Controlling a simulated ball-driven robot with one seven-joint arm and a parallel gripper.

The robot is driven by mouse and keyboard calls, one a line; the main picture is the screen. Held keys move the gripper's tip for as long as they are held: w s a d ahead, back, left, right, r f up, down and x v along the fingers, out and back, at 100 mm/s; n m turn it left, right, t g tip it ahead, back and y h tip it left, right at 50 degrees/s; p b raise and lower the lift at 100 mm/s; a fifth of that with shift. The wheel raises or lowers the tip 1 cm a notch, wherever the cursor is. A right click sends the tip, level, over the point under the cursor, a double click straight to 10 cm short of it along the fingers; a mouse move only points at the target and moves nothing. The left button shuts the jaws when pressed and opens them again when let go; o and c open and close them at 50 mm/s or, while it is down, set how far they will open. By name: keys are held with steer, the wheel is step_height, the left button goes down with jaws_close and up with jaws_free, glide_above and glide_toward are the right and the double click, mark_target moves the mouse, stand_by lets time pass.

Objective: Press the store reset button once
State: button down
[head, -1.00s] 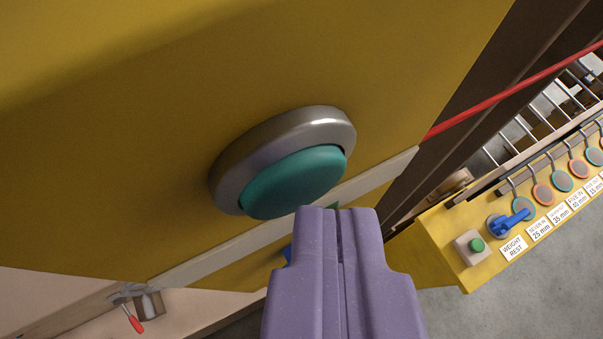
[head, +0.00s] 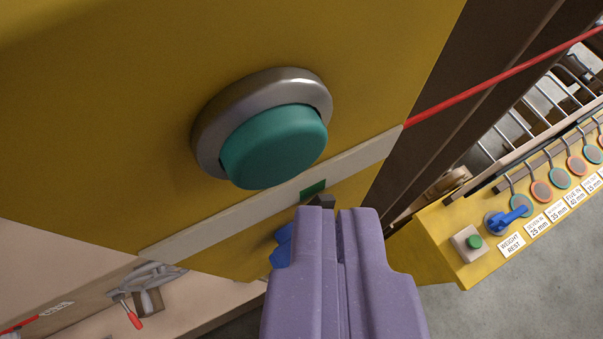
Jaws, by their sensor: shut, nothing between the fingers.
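A large teal push button (head: 274,146) in a round metal collar (head: 207,113) sits on a yellow panel (head: 110,160). The button stands out from its collar. My purple gripper (head: 339,212) is shut and empty at the lower middle of the head view. Its tips appear below and to the right of the button, clear of its face in the picture. A pale strip (head: 215,222) with a small green mark crosses the panel below the button, and a blue part (head: 282,248) shows partly behind my gripper.
To the right, a yellow ledge (head: 436,232) carries a small green button (head: 474,242), a blue lever (head: 508,217), and several labelled round tags on hooks. A red line (head: 500,85) runs across the upper right. A red-handled clamp (head: 133,313) is at lower left.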

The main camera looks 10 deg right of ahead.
stand_by(0.3)
steer(key=s, duration=0.1)
steer(key=s+d+b, duration=0.1)
steer(key=s, duration=0.1)
steer(key=s+b, duration=0.1)
steer(key=shift+s+d, duration=0.3)
steer(key=shift+s, duration=0.1)
stand_by(0.4)
steer(key=s+f+n+t+y+b, duration=0.1)
steer(key=s+f+t+b, duration=0.1)
steer(key=f+b, duration=0.7)
steer(key=s+f+n+t+y+b, duration=0.1)
steer(key=s+f+b, duration=0.3)
steer(key=b, duration=2)
steer(key=shift+s+f+t, duration=0.2)
steer(key=shift+f+t, duration=0.7)
steer(key=shift+f, duration=1.7)
